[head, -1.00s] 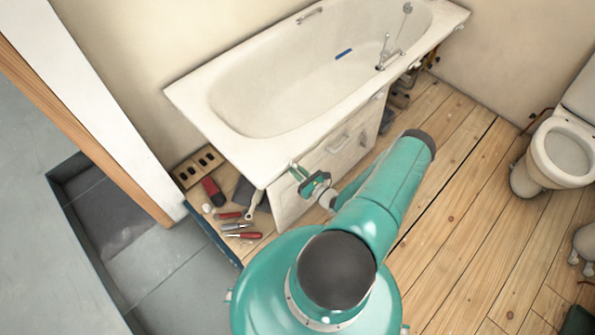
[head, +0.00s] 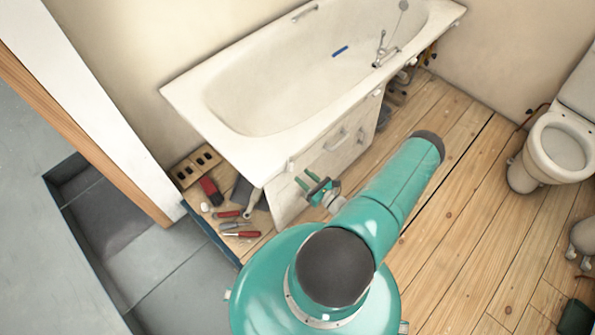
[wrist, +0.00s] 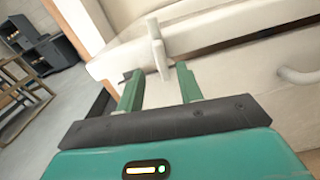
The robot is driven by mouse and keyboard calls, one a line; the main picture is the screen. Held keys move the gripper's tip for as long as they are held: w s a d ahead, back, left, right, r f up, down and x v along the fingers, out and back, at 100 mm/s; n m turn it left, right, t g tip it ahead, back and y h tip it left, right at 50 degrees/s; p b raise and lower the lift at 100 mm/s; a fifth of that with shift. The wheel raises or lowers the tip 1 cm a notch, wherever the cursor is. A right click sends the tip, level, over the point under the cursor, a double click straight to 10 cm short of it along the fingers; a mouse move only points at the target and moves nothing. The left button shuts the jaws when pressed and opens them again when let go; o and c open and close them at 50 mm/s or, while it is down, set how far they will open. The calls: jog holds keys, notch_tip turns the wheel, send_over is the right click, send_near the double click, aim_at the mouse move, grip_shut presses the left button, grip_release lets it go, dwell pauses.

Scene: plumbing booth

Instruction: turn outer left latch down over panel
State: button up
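The outer left latch (wrist: 157,48) is a small white bar under the tub rim in the wrist view. It stands nearly upright, its lower end appearing to overlap the top of the panel (wrist: 235,82). In the head view the latch (head: 290,166) is a small pale piece below the rim, at the left end of the white panel (head: 345,148). My gripper (head: 305,178) is just in front of it, with its green fingers apart and empty. In the wrist view the fingertips (wrist: 158,70) lie either side of the latch's lower end, seemingly short of it.
The bathtub (head: 270,100) overhangs the panel, which has a bar handle (head: 337,140). Loose tools (head: 238,220) lie on the boards at the tub's left end. A toilet (head: 558,150) stands at the right. The wooden floor (head: 460,200) between is clear.

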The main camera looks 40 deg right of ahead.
jog(key=s, duration=0.8)
jog(key=shift+s+d, duration=0.15)
jog(key=shift+s, duration=0.05)
jog(key=w+a+r+n+g+y, duration=0.3)
jog(key=w+r+n+g, duration=0.15)
jog(key=r+n, duration=0.4)
jog(key=w+a+r+n+g+y, duration=0.4)
jog(key=r+n+g, duration=0.15)
jog(key=r, duration=0.65)
jog(key=w+a+r+n+g+y, duration=0.35)
jog(key=r+n, duration=0.35)
jog(key=r, duration=0.4)
jog(key=s+a+r+n+h, duration=0.3)
jog(key=a+r+n, duration=0.2)
jog(key=r, duration=0.3)
jog(key=s+a+r+n+h, duration=0.3)
jog(key=a+r+n+h, duration=0.1)
jog(key=r, duration=0.5)
jog(key=s+a+r+n+t+h, duration=0.1)
jog(key=s+a+r+n+h, duration=0.2)
jog(key=a+r+n, duration=0.3)
notch_tip(320, 180, up, 3)
jog(key=shift+a+f+n+h, duration=0.1)
jog(key=shift+a+n+h, duration=0.4)
jog(key=shift+a, duration=0.5)
